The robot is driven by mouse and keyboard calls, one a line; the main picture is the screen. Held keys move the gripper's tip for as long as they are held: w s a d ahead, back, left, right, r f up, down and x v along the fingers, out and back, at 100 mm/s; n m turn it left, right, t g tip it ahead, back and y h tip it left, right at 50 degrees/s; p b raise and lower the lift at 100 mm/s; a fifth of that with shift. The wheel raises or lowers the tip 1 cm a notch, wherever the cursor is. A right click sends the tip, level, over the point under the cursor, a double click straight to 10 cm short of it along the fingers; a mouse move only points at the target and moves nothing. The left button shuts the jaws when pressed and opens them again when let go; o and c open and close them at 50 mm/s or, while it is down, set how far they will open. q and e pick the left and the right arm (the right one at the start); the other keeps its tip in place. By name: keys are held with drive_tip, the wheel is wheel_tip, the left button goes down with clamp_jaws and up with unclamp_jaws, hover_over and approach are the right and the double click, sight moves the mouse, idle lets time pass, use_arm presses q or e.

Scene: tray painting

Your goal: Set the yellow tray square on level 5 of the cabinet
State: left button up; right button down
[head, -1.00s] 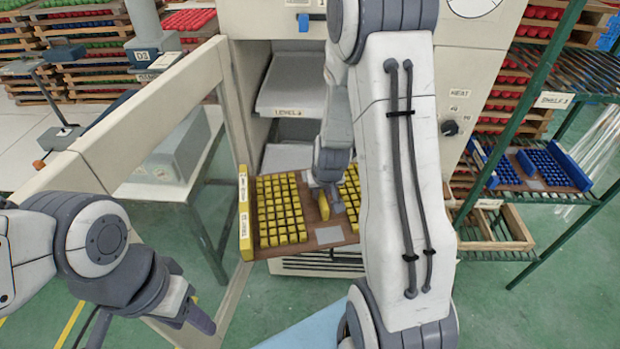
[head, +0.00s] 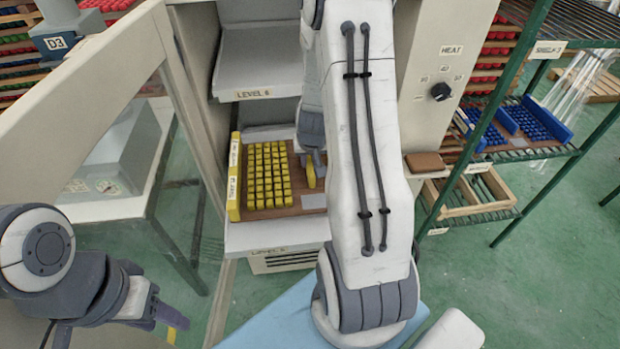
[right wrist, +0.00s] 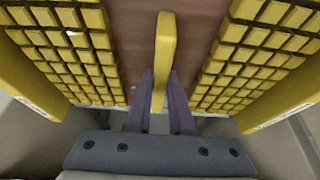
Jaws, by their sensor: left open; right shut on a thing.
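The yellow tray (head: 234,190) is a brown board with yellow end walls and rows of yellow blocks. In the head view it is inside the cabinet's lower opening, over the shelf labelled level 5 (head: 262,243). My right arm hides its right part. My right gripper (head: 312,172) is shut on the tray's yellow middle handle, which also shows between the fingers in the right wrist view (right wrist: 164,60). I cannot tell whether the tray rests on the shelf or hangs just above it. My left gripper (head: 172,325) is open and empty at the lower left, away from the tray.
The level 6 shelf (head: 245,72) is above the tray. The open cabinet door (head: 75,80) stands at the left. A green rack (head: 540,130) with a blue tray (head: 530,122) is at the right. A light blue surface (head: 270,315) is below.

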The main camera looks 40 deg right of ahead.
drive_tip(key=shift+f+b, duration=1.25)
drive_tip(key=shift+f, duration=0.7)
drive_tip(key=shift+f, duration=0.1)
drive_tip(key=shift+f, duration=0.15)
drive_tip(key=c, duration=0.8)
unclamp_jaws()
drive_tip(key=shift+s, duration=0.15)
drive_tip(key=shift+r, duration=0.35)
drive_tip(key=p+v, duration=0.7)
drive_tip(key=v, duration=0.4)
drive_tip(key=shift+s+a+r, duration=0.1)
drive_tip(key=shift+s+r, duration=0.05)
drive_tip(key=shift+r, duration=0.15)
